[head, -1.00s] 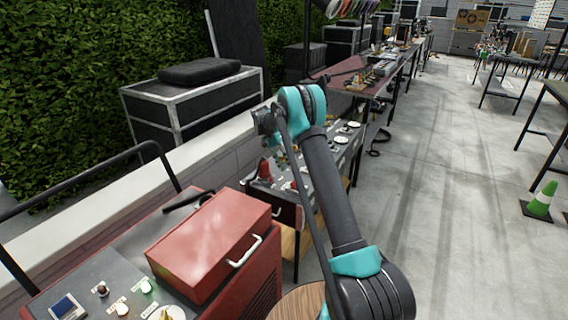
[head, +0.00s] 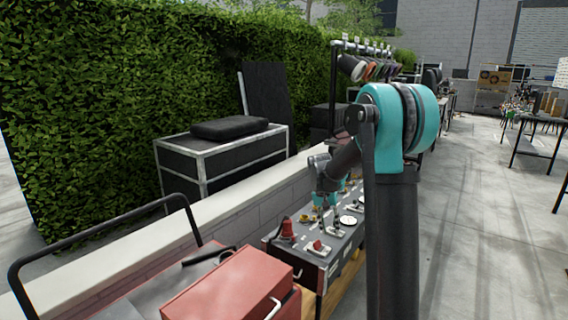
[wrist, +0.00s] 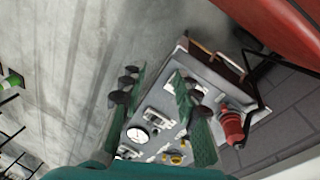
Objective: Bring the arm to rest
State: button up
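My arm (head: 393,200) stands upright in the head view, its teal elbow high and its forearm bent down and away to the left. My gripper (head: 328,222) hangs over the control panel (head: 314,253) beyond the red case; its fingers are small and partly blurred there. In the wrist view my gripper (wrist: 158,100) shows two green fingers with dark tips, spread apart with nothing between them. The panel (wrist: 165,105) lies below, with a white dial and yellow knobs.
A red case (head: 225,290) is at the bottom left. A red bell-shaped piece (head: 287,230) stands on the panel's near end, also in the wrist view (wrist: 233,127). A black crate (head: 225,165) stands by the hedge (head: 110,110). Clear concrete floor (head: 470,200) lies to the right.

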jog(key=s+d+f+n+t+y, duration=0.1)
jog(key=s+f+t, duration=0.1)
jog(key=s, duration=1.2)
jog(key=s+d+f+n+t+y, duration=0.1)
jog(key=s+f+n+t, duration=0.1)
jog(key=s, duration=1.3)
jog(key=shift+f+n, duration=0.3)
jog(key=shift+f, duration=0.15)
jog(key=shift+d, duration=0.1)
